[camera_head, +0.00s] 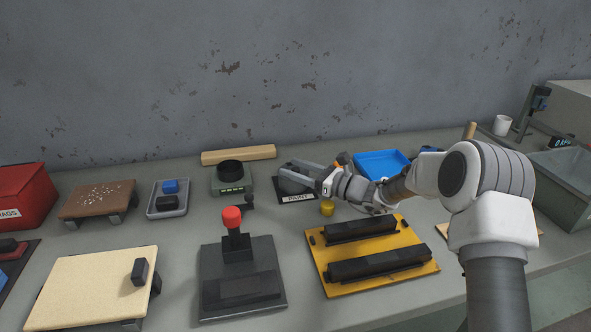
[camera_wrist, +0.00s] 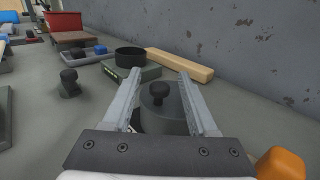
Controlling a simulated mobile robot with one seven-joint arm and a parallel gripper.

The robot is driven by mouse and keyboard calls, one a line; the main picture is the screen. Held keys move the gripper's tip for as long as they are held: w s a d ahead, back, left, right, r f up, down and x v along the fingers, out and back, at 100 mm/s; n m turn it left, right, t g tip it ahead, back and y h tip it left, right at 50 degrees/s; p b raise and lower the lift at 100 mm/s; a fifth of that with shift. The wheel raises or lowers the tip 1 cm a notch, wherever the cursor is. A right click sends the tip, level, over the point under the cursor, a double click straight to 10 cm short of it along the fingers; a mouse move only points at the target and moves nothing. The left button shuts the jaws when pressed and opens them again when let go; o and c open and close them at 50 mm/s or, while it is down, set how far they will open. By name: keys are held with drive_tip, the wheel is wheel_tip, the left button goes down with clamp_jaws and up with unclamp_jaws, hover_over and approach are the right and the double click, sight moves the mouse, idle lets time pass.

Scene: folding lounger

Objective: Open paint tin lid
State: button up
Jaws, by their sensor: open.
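The paint tin (camera_head: 291,186) is a squat grey round tin standing behind a PAINT label on a dark mat. My gripper (camera_wrist: 160,72) is open, with one finger on each side of the knob in that view. I see no contact between the fingers and the knob. In the head view my gripper (camera_head: 285,168) lies over the tin and hides much of its lid and the knob.
A green-grey scale (camera_head: 231,184) with a black ring stands left of the tin, before a wooden bar (camera_head: 238,155). A blue tray (camera_head: 382,163) and a small yellow cup (camera_head: 327,208) are to the right. A yellow board (camera_head: 372,257) with black bars lies in front.

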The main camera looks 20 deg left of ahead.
drive_tip(key=shift+c, duration=0.3)
clamp_jaws()
idle(1.1)
